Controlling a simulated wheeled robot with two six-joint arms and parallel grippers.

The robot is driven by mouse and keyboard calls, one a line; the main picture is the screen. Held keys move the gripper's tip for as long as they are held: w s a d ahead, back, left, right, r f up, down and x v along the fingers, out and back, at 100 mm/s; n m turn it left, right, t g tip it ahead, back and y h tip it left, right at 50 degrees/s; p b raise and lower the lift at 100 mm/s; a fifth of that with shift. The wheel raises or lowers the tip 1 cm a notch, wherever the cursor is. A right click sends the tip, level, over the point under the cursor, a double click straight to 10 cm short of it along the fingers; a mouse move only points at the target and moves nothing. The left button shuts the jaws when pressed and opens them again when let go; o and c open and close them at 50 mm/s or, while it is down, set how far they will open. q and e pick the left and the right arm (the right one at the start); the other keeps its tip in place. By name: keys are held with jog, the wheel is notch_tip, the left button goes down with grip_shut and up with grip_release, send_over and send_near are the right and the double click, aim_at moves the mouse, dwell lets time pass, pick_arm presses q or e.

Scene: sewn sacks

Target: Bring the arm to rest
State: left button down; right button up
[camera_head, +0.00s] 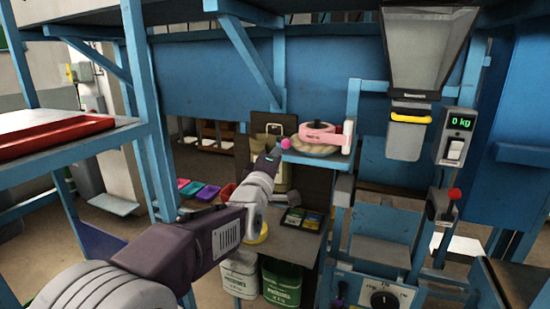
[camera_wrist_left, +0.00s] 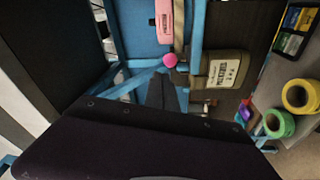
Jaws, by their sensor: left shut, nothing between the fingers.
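My left arm comes in from the lower left in the head view, stretched forward. Its gripper (camera_head: 270,158) is shut and empty, in front of an olive sack (camera_head: 283,176) and below left of a small pink ball (camera_head: 285,143). In the left wrist view the dark gripper (camera_wrist_left: 165,92) points toward blue framing, with the pink ball (camera_wrist_left: 170,60) just beyond it and the labelled olive sack (camera_wrist_left: 222,70) to its right. I cannot tell whether the gripper touches anything. My right gripper is not in view.
A pink device (camera_head: 322,134) sits on a small blue shelf. A hopper (camera_head: 425,50) and a 0 kg display (camera_head: 460,122) stand at right. Green and white sacks (camera_head: 281,281) are below the bench (camera_head: 285,237). A red tray (camera_head: 55,135) lies on the left rack.

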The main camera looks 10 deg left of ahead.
pick_arm(q)
jog(key=s+a+f+m+g+p, duration=0.2)
jog(key=s+f+g+p, duration=0.15)
jog(key=f, duration=0.55)
jog(key=s+a+f+m+g+p, duration=0.15)
jog(key=s+f+g, duration=0.25)
jog(key=f, duration=0.4)
jog(key=s+f+m+g, duration=0.5)
jog(key=s+f, duration=0.3)
jog(key=s, duration=0.4)
jog(key=s+f+m+g, duration=0.5)
jog(key=s+f, duration=0.4)
jog(key=s, duration=0.3)
jog(key=shift+a+y, duration=0.25)
jog(key=shift+y, duration=0.15)
